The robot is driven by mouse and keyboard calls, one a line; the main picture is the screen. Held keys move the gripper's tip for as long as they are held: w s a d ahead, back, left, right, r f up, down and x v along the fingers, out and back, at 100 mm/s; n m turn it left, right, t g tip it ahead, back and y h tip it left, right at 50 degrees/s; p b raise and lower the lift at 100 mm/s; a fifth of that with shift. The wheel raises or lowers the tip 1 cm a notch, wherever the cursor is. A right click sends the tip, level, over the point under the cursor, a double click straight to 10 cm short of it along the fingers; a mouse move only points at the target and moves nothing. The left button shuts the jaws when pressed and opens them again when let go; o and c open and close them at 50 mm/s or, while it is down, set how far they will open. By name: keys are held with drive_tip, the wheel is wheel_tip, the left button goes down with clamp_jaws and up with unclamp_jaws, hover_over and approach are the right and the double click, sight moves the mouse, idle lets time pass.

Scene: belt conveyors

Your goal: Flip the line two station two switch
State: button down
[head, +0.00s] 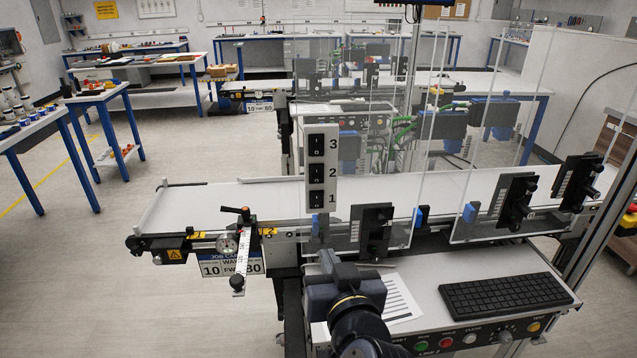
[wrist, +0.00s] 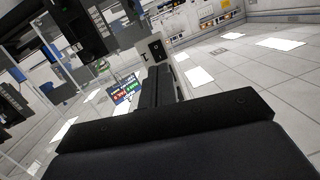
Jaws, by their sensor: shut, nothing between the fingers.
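A white upright switch panel (head: 333,150) stands at the near conveyor in the head view, with three black rocker switches numbered 3, 2 and 1 from top to bottom. The middle switch (head: 316,172) is beside the number 2. My gripper (head: 328,262) is below the panel, apart from it, with my wrist behind it. In the wrist view, my gripper's dark fingers (wrist: 158,88) are together and empty. Beyond their tips is part of a pale panel (wrist: 143,50) with a black rocker (wrist: 156,48); its number is not clear. I cannot read each rocker's position.
The near conveyor (head: 240,197) runs behind the panel, with clear guards and black brackets (head: 373,230) to the right. A desk with a keyboard (head: 505,296) and push buttons is at the front right. A second conveyor (head: 270,85) is farther back.

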sight(317, 170)
drive_tip(key=shift+s+a+r+t+h, duration=0.1)
drive_tip(key=shift+r+t+h, duration=0.35)
drive_tip(key=shift+r+t, duration=0.7)
drive_tip(key=shift+a+r+t+h, duration=0.1)
drive_tip(key=shift+r+t+h, duration=0.4)
drive_tip(key=shift+r, duration=1.25)
drive_tip(key=w, duration=0.4)
drive_tip(key=w+r+p, duration=0.1)
drive_tip(key=w, duration=0.4)
drive_tip(key=w+a, duration=0.1)
drive_tip(key=w, duration=0.4)
drive_tip(key=shift+r, duration=0.3)
drive_tip(key=shift+w+r+p, duration=0.1)
drive_tip(key=shift+r+p, duration=0.25)
drive_tip(key=shift+p, duration=0.55)
drive_tip(key=shift+f, duration=0.25)
